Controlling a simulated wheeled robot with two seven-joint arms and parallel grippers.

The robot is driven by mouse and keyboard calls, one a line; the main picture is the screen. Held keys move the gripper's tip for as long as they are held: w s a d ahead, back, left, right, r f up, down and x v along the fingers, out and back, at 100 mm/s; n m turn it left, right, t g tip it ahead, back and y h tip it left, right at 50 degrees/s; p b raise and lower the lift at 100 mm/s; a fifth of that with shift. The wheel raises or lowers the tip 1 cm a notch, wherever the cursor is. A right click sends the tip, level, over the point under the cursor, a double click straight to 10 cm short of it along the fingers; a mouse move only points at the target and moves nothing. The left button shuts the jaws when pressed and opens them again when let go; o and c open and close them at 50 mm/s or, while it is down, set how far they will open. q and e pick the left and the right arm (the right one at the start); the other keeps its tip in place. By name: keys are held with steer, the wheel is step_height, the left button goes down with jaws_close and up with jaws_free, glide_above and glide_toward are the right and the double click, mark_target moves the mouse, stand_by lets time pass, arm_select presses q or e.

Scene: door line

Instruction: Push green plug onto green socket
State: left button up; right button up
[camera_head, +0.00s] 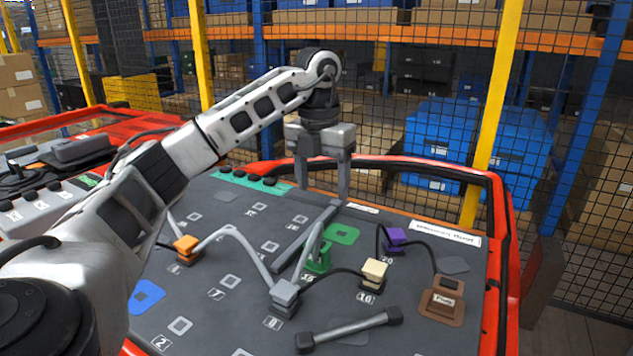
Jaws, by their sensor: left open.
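The green plug (318,262) stands on the grey board near its middle, by a number 15 label. The green socket (341,234) is a flat green pad with a dark centre, just behind and to the right of the plug. The plug is apart from the pad's centre. My left gripper (323,190) hangs above the back of the board, behind the green socket, with its two fingers pointing down and spread apart. It is empty. My right gripper is not in view.
A grey raised bar (305,238) runs left of the green plug. Orange (186,246), grey (285,294), cream (374,272) and purple (396,238) plugs stand around, with cables. A grey handle (349,330) lies in front. A red frame (430,172) edges the board.

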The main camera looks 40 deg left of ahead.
mark_target(316, 244)
arm_select(q)
steer(key=f, duration=0.5)
steer(key=f+b, duration=0.1)
steer(key=f, duration=0.4)
steer(key=f+b, duration=0.1)
steer(key=f, duration=0.5)
steer(key=shift+s+a, duration=0.35)
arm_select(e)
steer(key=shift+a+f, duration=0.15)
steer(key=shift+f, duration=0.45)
arm_select(q)
steer(key=c, duration=1.4)
steer(key=shift+o, duration=0.2)
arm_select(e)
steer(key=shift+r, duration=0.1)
arm_select(q)
steer(key=shift+r, duration=0.4)
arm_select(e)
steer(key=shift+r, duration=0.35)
arm_select(q)
steer(key=o, duration=0.4)
jaws_close()
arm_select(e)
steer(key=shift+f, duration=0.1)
